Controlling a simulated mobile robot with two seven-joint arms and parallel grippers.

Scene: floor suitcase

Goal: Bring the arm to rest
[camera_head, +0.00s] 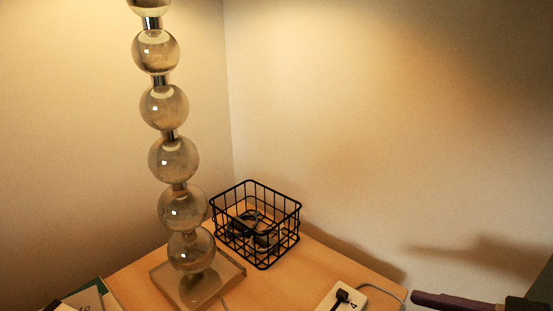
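Neither of my grippers can be made out in the head view. A dark purple, rod-like thing (458,301) comes in at the lower right edge, with a black part at its right end. I cannot tell what it is. A dark shadow lies on the wall above it.
A lamp column of stacked glass balls (173,160) stands on a square clear base on the wooden table (290,285). A black wire basket (262,262) beside it holds dark items. A white block (330,304) with a black plug and cord sits at the front. Books (88,298) lie lower left.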

